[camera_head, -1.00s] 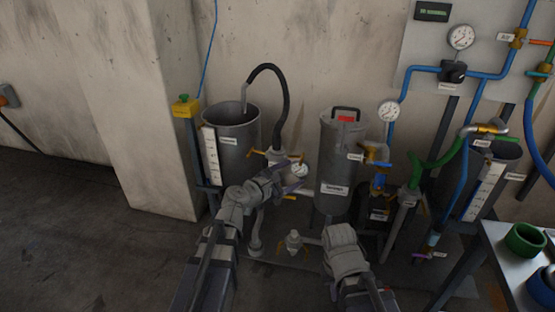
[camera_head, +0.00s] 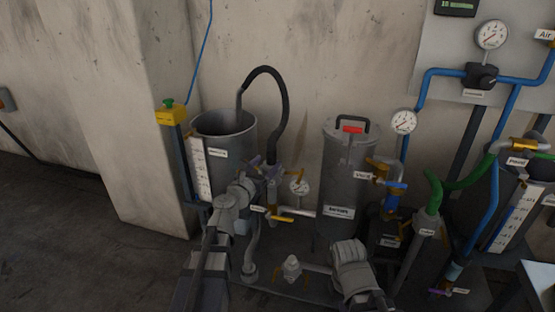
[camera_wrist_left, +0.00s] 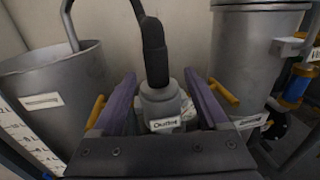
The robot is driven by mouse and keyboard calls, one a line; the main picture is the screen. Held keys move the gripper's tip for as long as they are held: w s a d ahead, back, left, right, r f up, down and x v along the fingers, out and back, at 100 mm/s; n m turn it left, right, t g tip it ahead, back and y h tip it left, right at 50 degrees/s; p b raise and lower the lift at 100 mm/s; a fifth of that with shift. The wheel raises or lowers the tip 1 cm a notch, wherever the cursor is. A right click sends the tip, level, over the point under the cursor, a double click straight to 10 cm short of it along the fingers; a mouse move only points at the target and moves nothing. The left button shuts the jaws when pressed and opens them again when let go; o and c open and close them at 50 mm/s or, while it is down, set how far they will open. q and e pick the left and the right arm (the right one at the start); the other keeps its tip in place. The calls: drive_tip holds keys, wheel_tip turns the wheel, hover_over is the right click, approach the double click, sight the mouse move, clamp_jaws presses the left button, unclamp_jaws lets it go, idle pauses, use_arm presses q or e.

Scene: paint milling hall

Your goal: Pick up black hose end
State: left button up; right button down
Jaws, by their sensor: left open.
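The black hose (camera_head: 284,100) arcs out of the open grey tank (camera_head: 226,146) and comes down to a pale fitting labelled Outlet. Its thick black end (camera_wrist_left: 154,55) stands upright on that Outlet fitting (camera_wrist_left: 160,104) in the left wrist view. My left gripper (camera_head: 265,166) is open, with its purple fingers to either side of the fitting. In the left wrist view, the gripper (camera_wrist_left: 159,75) has the hose end between and beyond its fingertips, with gaps at both sides. My right arm shows at the lower middle, but its gripper cannot be seen.
A lidded grey vessel (camera_head: 346,185) stands right of the hose. Blue pipes and a green hose (camera_head: 467,178) fill the right. Bare floor (camera_head: 80,230) lies at left.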

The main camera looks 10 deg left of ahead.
use_arm(q)
drive_tip(key=shift+w+d+f, duration=0.1)
drive_tip(key=shift+w+d, duration=0.1)
drive_tip(key=shift+w, duration=1.15)
drive_tip(key=shift+w+d, duration=0.15)
drive_tip(key=shift+w, duration=1.25)
drive_tip(key=shift+w+d+f, duration=0.1)
drive_tip(key=shift+w+d, duration=0.1)
drive_tip(key=shift+w, duration=1.15)
drive_tip(key=shift+r, duration=0.1)
drive_tip(key=shift+c, duration=0.3)
clamp_jaws()
